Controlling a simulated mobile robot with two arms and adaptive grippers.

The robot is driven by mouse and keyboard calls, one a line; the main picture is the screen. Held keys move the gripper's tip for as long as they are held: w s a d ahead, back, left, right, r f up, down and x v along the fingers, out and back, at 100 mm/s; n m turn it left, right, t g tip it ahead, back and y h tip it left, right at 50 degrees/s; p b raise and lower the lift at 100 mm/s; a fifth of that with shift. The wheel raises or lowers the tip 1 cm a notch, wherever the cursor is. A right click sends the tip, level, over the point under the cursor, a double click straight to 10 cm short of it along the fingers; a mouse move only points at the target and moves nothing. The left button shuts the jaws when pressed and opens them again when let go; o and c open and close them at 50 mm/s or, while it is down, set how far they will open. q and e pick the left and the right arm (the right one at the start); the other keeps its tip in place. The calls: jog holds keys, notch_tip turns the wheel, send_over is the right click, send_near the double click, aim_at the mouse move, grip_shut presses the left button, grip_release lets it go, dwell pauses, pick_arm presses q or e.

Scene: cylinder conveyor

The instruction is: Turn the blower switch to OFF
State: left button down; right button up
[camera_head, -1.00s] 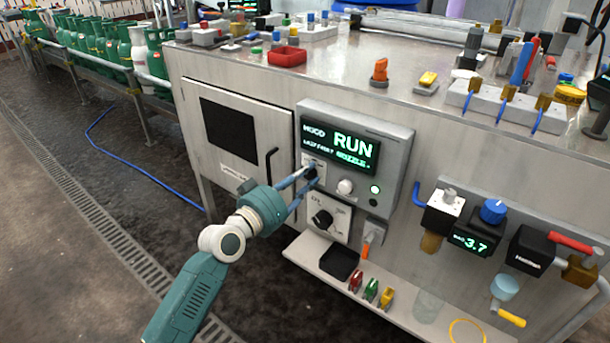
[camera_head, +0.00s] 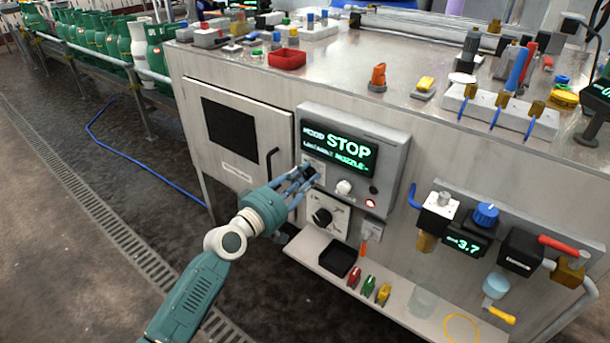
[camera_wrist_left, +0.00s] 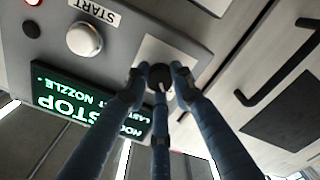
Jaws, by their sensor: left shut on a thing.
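The grey control box (camera_head: 398,160) on the metal cabinet has a green display (camera_head: 350,153) reading STOP. Below its left end is a small black rotary switch (camera_wrist_left: 160,75) on a pale plate, which I take for the blower switch; its lettering is too small to read. My left gripper (camera_head: 300,178) has its blue fingers closed around this knob. The left wrist view shows the fingertips on either side of it and one finger across its front. The fingers partly hide the knob and plate in the head view. My right gripper is not in view.
A white START button (camera_head: 344,187) and a lit red lamp (camera_head: 370,203) sit right of the switch. Another black knob (camera_head: 322,216) is on a white plate below. A bent door handle (camera_head: 271,163) is close on the left. A shelf (camera_head: 385,305) juts out underneath.

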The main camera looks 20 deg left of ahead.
pick_arm(q)
jog(key=shift+w+a+r+n, duration=0.1)
jog(key=shift+a+r+n, duration=0.1)
jog(key=shift+r+n, duration=0.1)
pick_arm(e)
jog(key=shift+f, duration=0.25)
pick_arm(q)
jog(key=c, duration=1.5)
grip_release()
jog(key=shift+o, duration=0.2)
jog(key=shift+f, duration=0.15)
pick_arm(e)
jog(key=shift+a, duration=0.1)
pick_arm(q)
jog(key=v, duration=1.2)
